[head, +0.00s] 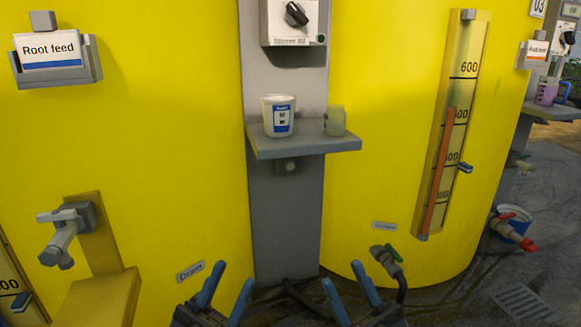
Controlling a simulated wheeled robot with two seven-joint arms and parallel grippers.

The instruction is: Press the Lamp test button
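I cannot make out a button labelled Lamp test in the head view. A grey control box (293,22) with a black rotary knob (296,13) is on the grey post at the top centre, cut off by the top edge. A small round dark element (321,39) sits at its lower right; I cannot tell what it is. My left gripper (234,274) and my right gripper (343,273) are at the bottom, well below the box. Both have their blue fingers spread apart, with nothing visible between them.
A grey shelf (305,146) juts from the post, holding a white labelled tub (279,116) and a greenish cup (335,121). Yellow tanks (170,140) flank the post. A grey tap (64,235) sticks out at left. A blue bucket (510,223) stands at right.

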